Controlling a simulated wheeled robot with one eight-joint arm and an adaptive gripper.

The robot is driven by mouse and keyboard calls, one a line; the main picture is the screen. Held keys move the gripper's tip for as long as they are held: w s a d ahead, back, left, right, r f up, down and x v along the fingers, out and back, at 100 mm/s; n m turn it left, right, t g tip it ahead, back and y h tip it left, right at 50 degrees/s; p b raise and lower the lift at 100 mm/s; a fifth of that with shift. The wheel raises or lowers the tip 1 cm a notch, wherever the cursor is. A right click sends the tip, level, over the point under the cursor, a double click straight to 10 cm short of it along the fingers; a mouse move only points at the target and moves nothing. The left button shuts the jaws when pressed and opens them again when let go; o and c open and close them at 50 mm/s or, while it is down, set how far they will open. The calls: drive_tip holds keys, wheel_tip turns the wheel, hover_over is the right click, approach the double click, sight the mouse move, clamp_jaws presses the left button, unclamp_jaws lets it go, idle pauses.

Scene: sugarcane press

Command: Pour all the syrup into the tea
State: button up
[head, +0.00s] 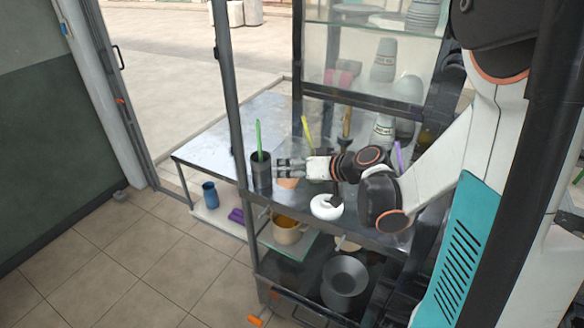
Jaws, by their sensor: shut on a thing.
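My gripper (278,167) reaches left over the metal counter and is shut on a dark cylindrical cup (261,178). The cup looks upright, with a green stick (259,137) standing out of its top. Its contents are hidden, and I cannot tell whether it touches the counter. A tan pot (287,235) with an orange-brown inside stands on the glass shelf below. I cannot tell which vessel holds the syrup or the tea. A white rounded object (326,207) sits on the counter just below my arm.
The metal counter (215,145) is bare to the left of the cup. A dark post (228,90) rises just left of it. A glass case (350,50) stands behind my arm. A grey bowl (345,277) is low down, and a blue cup (210,194) stands on the lower left shelf.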

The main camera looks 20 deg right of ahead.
sight(296, 146)
wheel_tip(296, 146, up, 2)
drive_tip(key=shift+r+m+y+p, duration=0.15)
drive_tip(key=shift+m+y+p, duration=0.15)
drive_tip(key=shift+m+p, duration=0.35)
drive_tip(key=r+m+y, duration=0.1)
drive_tip(key=r+y+p, duration=0.1)
drive_tip(key=r+m+g+p, duration=0.1)
drive_tip(key=shift+w+d+r+m+y, duration=0.15)
drive_tip(key=shift+d+r+m+y, duration=0.05)
drive_tip(key=shift+d+m+y, duration=0.2)
drive_tip(key=shift+a+f, duration=0.1)
drive_tip(key=shift+d+m+b, duration=0.2)
drive_tip(key=shift+m+b, duration=0.15)
drive_tip(key=shift+b, duration=0.05)
drive_tip(key=shift+r+y, duration=0.4)
drive_tip(key=shift+d+f+m+b, duration=0.15)
drive_tip(key=shift+m+b, duration=0.45)
drive_tip(key=shift+b, duration=0.05)
drive_tip(key=shift+w+d+y, duration=0.1)
drive_tip(key=shift+y, duration=0.3)
drive_tip(key=shift+r, duration=0.25)
